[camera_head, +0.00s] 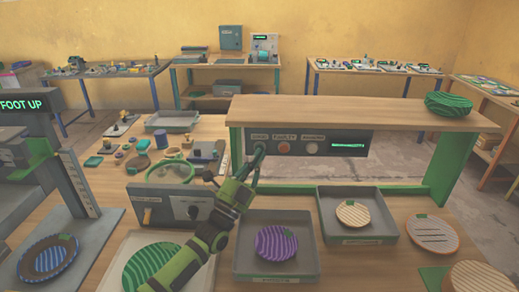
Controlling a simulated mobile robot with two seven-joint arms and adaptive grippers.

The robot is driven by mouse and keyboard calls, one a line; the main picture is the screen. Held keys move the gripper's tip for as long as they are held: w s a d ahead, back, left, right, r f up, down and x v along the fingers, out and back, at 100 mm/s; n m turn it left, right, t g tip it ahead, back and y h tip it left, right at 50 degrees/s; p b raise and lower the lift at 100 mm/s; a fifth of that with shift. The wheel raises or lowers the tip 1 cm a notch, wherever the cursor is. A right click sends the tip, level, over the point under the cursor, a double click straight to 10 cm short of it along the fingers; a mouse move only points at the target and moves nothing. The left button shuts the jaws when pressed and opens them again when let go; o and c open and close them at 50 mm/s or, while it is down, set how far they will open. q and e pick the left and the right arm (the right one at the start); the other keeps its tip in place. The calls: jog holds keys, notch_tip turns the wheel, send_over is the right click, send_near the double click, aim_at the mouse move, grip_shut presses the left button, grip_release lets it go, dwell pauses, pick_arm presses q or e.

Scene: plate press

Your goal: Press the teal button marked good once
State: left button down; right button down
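The button panel (298,136) hangs under the front edge of a raised wooden shelf. Its left button, under the label "GOOD", is mostly hidden behind my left gripper's tip. An orange-red button (284,148) labelled "FAULTY" and a pale button (312,149) sit to its right. My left gripper (258,152) reaches up from the lower left. Its fingers look like one slim shape, shut and empty, with the tip over the good button. I cannot tell whether it touches. My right gripper is not in view.
A green plate (449,104) lies on the shelf (350,113). Below, a grey tray (247,262) holds a purple plate, and another tray (328,224) holds an orange striped plate. A grey box (145,206) stands left of my arm. A "FOOT UP" display (22,104) stands far left.

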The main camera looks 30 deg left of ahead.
pick_arm(q)
jog(key=shift+w, duration=0.15)
dwell(0.5)
jog(key=shift+w+a, duration=0.15)
jog(key=shift+w, duration=0.1)
jog(key=shift+w+a+b, duration=0.2)
jog(key=shift+w+b, duration=0.15)
jog(key=shift+b, duration=0.15)
dwell(0.6)
jog(key=shift+s+r, duration=0.1)
jog(key=shift+s, duration=0.05)
jog(key=shift+s+d+p, duration=0.35)
jog(key=shift+s+p, duration=0.3)
